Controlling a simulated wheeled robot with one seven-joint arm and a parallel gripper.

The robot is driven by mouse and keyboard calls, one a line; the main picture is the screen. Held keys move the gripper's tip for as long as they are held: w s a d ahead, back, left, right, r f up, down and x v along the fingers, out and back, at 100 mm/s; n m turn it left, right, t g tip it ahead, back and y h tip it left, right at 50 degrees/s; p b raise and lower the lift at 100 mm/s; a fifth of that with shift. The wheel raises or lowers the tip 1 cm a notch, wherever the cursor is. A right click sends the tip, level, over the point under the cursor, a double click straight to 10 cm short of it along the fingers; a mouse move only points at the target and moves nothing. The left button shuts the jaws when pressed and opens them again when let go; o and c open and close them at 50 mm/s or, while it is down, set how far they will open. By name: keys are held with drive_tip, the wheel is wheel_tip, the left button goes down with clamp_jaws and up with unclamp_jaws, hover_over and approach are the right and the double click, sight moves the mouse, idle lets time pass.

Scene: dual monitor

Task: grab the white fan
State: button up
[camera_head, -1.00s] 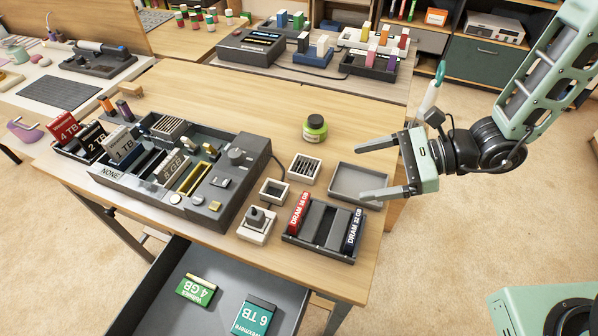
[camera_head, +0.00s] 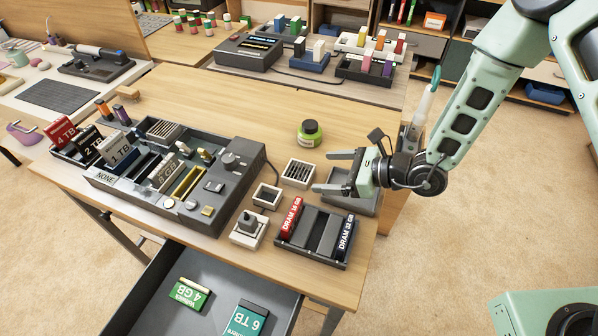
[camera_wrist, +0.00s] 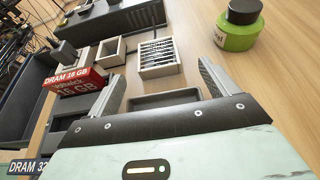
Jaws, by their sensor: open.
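The white fan (camera_head: 298,173) is a small square white frame with a dark slatted grille. It lies on the wooden table, right of the big dark console. It also shows in the wrist view (camera_wrist: 158,58), ahead of my gripper and between the lines of the two fingers. My gripper (camera_head: 322,171) is open and empty, just right of the fan, with its fingers pointing left towards it. The fingers look apart from the fan. In the wrist view, the gripper (camera_wrist: 161,74) shows one finger on each side.
An empty white square frame (camera_head: 267,195) sits close by the fan. A green jar (camera_head: 309,133) stands behind it. A grey tray (camera_head: 362,203) lies under my gripper, and a DRAM holder (camera_head: 318,262) is in front. Bare table (camera_head: 240,105) lies behind the console.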

sight(304, 172)
drive_tip(key=x, duration=0.4)
drive_tip(key=shift+s+a+p, duration=0.2)
drive_tip(key=shift+s+p, duration=0.05)
drive_tip(key=shift+p, duration=0.15)
drive_tip(key=shift+w+a+f, duration=0.25)
drive_tip(key=shift+a, duration=0.25)
drive_tip(key=c, duration=1.1)
